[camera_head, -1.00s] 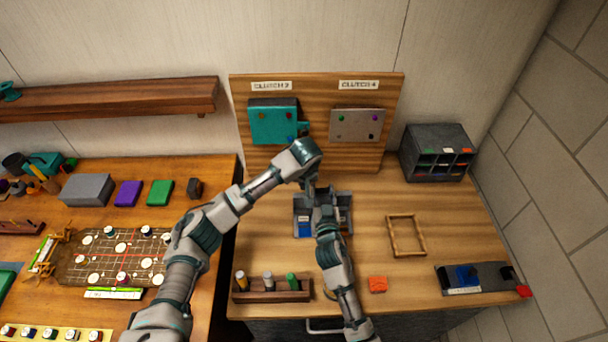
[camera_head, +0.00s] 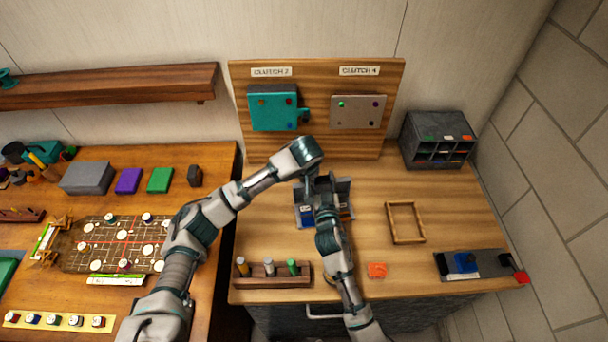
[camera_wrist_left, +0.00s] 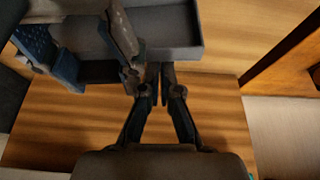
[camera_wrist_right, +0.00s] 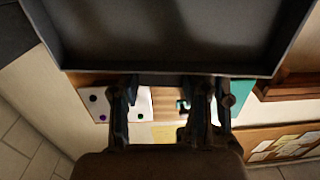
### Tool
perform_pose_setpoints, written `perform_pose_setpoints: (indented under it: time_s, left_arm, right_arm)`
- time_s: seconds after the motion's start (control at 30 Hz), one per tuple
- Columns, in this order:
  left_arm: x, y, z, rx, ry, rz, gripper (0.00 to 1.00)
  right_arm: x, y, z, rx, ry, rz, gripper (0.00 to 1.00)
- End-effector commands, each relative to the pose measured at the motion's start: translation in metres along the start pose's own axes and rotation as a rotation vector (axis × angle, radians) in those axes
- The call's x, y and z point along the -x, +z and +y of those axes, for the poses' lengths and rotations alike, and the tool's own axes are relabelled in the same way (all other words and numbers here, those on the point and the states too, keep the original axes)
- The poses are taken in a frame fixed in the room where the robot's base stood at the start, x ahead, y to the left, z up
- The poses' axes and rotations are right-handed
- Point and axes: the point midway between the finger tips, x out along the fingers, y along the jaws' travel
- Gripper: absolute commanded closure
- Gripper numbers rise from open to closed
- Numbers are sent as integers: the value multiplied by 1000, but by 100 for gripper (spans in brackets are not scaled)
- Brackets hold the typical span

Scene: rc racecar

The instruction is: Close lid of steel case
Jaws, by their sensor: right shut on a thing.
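The steel case (camera_head: 344,190) is a grey open box on the right-hand table below the clutch board, with blue contents partly visible. My arms hide much of it, and I cannot tell the lid's exact angle. My right gripper (camera_head: 326,208) is over the front of the case. In the right wrist view, its fingers (camera_wrist_right: 168,92) are at the edge of a broad grey panel (camera_wrist_right: 165,35), which looks like the lid. My left gripper (camera_wrist_left: 161,70) has its fingers close together, with nothing seen between them, beside a grey tray-like part (camera_wrist_left: 172,28) of the case.
A rack with several cylinders (camera_head: 270,277) stands at the front left. A dark organiser (camera_head: 438,140) stands at the back right. Table between them is clear.

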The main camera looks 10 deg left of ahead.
Motion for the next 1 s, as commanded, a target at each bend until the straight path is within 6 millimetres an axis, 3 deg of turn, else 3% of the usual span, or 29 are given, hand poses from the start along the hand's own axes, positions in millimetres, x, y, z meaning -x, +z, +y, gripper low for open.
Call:
perform_pose_setpoints:
  time_s: [0.03, 0.07, 0.17, 0.57, 1.0]
  left_arm:
    - [0, 4, 3, -9, 3, -9, 100]
    - [0, 4, 3, -9, 3, -10, 100]
    - [0, 4, 3, -9, 3, -9, 100]
    - [1, 3, 2, -6, 6, -4, 100]
    - [0, 2, 2, -4, 3, -3, 100]
  right_arm:
    - [-1, 2, 2, 1, 4, -3, 100]
    - [-1, 2, 2, 1, 4, -3, 53]
    - [-1, 1, 2, 0, 3, -2, 29]
    - [7, -1, -2, -3, -3, 4, 29]
    - [70, 2, 2, 0, 4, -3, 29]
